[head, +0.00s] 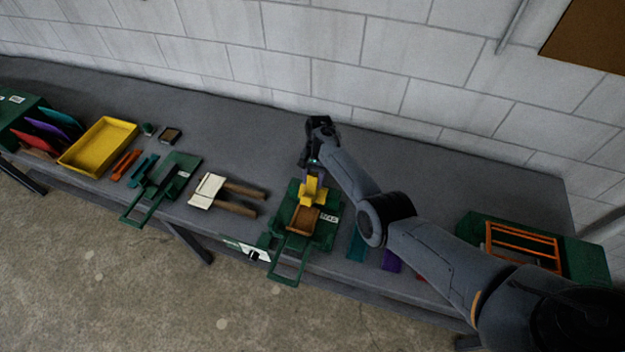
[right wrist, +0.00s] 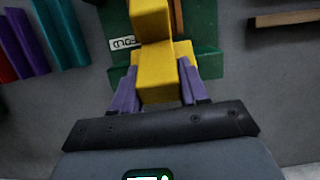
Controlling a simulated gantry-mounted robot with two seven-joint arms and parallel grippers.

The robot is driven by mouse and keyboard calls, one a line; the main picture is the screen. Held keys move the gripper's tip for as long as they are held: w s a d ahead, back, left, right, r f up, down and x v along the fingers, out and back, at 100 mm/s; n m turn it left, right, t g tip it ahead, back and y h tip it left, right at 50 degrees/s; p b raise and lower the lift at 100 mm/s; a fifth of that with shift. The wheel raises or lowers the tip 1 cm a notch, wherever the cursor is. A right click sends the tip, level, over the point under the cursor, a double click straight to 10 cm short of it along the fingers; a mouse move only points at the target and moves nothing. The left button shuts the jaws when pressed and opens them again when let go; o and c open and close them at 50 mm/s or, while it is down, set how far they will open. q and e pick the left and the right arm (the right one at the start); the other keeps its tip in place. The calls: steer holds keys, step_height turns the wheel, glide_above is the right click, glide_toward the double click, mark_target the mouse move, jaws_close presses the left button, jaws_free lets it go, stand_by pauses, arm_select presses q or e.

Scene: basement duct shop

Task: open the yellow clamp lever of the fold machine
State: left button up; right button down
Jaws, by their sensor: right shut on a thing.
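The fold machine (head: 325,225) is a green machine with a "FOLD" label, standing on the grey bench right of the middle in the head view. Its yellow clamp lever (head: 312,190) stands at the back part of the machine, and it also shows large in the right wrist view (right wrist: 155,70). A brown piece (head: 303,220) lies on the machine just in front of the lever. My right gripper (right wrist: 155,92) has its two purple fingers on either side of the lever's yellow end and is shut on it. In the head view my right arm partly covers the area around the gripper. My left gripper is not in view.
A pale block with two wooden handles (head: 207,190) and another green machine (head: 176,172) lie to the left. A yellow tray (head: 100,146) stands farther left. A green box with an orange rack (head: 523,246) is at the right. The bench (head: 262,125) is clear behind the machine.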

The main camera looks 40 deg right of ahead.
steer(key=shift+d, duration=0.15)
stand_by(0.7)
steer(key=c, duration=0.7)
jaws_free()
steer(key=shift+o, duration=0.2)
steer(key=v, duration=1.1)
steer(key=shift+b, duration=0.4)
